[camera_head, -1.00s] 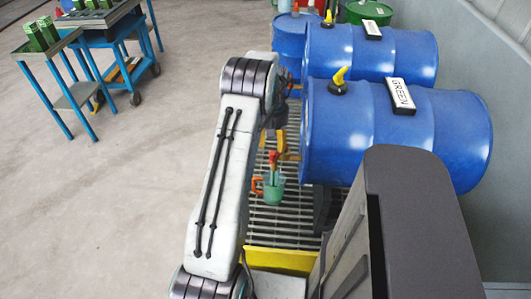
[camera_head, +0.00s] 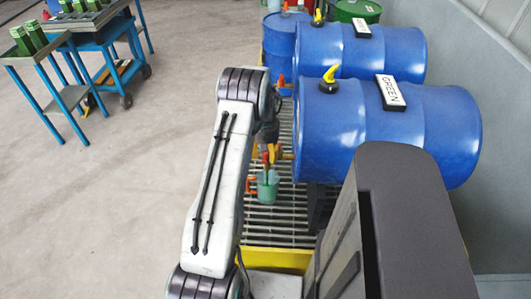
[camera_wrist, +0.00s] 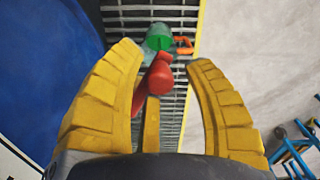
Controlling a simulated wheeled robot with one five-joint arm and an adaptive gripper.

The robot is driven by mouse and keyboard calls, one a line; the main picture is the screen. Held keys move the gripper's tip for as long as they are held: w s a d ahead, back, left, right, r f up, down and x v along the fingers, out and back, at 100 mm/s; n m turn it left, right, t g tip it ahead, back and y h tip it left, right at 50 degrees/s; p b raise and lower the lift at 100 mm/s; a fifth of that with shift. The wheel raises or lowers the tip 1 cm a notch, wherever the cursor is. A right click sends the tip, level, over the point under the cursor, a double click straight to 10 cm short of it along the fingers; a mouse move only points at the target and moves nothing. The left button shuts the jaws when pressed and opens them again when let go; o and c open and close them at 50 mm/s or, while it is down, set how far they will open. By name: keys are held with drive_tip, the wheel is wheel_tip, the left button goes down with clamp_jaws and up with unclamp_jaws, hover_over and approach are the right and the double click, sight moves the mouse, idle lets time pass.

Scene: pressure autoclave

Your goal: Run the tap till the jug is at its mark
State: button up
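The jug (camera_head: 268,187) is pale green and see-through, with an orange handle on its left, and stands upright low beside the near drum. The wrist view shows the jug (camera_wrist: 158,44) from above with bright green inside; its mark cannot be made out. A red tap part (camera_wrist: 153,84) lies between my fingers in the wrist view, and a green streak shows between tap and jug in the head view. My gripper (camera_wrist: 168,68) has yellow fingers spread apart, with gaps beside the red part. In the head view my gripper (camera_head: 277,152) is partly hidden by my arm.
The near blue drum (camera_head: 345,135), labelled GREEN (camera_head: 390,92), lies on its side at the right, with another blue drum (camera_head: 385,52) beyond. A grating (camera_head: 285,218) with a yellow edge is underneath. Blue trolleys (camera_head: 100,45) stand far left; the floor between is clear.

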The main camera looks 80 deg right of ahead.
clamp_jaws()
idle(0.3)
drive_tip(key=shift+s+a+n+b, duration=0.25)
drive_tip(key=shift+s+n+b, duration=0.25)
drive_tip(key=shift+s+n, duration=0.45)
drive_tip(key=shift+s+a+n+b, duration=0.2)
drive_tip(key=shift+s+n+b, duration=0.4)
drive_tip(key=shift+n, duration=0.65)
drive_tip(key=shift+o, duration=0.5)
unclamp_jaws()
drive_tip(key=shift+d, duration=0.1)
